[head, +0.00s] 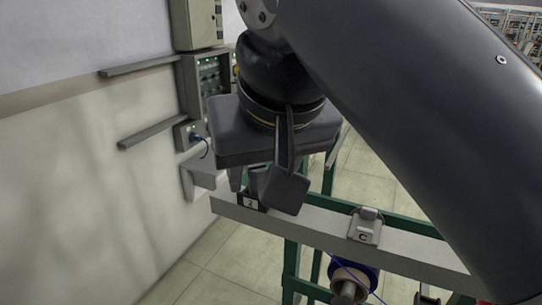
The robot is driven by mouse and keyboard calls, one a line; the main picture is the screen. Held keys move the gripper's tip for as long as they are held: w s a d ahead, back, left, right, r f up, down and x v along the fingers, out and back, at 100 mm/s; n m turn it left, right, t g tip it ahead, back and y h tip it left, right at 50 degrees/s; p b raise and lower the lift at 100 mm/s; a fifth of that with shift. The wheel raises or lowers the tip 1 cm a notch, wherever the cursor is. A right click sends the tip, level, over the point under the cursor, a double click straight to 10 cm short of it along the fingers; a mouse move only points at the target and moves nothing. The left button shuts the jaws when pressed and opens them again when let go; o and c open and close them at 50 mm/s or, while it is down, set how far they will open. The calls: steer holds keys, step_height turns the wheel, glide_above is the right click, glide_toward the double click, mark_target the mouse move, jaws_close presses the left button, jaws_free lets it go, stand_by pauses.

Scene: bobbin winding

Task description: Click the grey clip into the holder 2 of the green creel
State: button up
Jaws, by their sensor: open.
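The green creel (291,262) stands low in the head view, with a pale grey rail (315,233) along its top. Holder 2, marked by its label (250,202), is at the rail's left end and is mostly hidden by my gripper (262,188). My gripper points down over this holder, with its jaws open and a finger to each side. A small grey piece (257,178) shows between the fingers just above the label. I cannot tell whether it is the grey clip or part of the holder, nor whether the clip is seated.
A pale wall (70,190) and grey control boxes (206,82) stand to the left. The tiled floor (225,270) beside the creel looks clear.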

steer(key=p+v, duration=0.1)
steer(key=v, duration=0.9)
steer(key=shift+r, duration=0.3)
steer(key=shift+s+f, duration=0.1)
steer(key=shift+f, duration=0.05)
steer(key=x, duration=1)
steer(key=shift+r, duration=0.3)
steer(key=shift+f, duration=0.1)
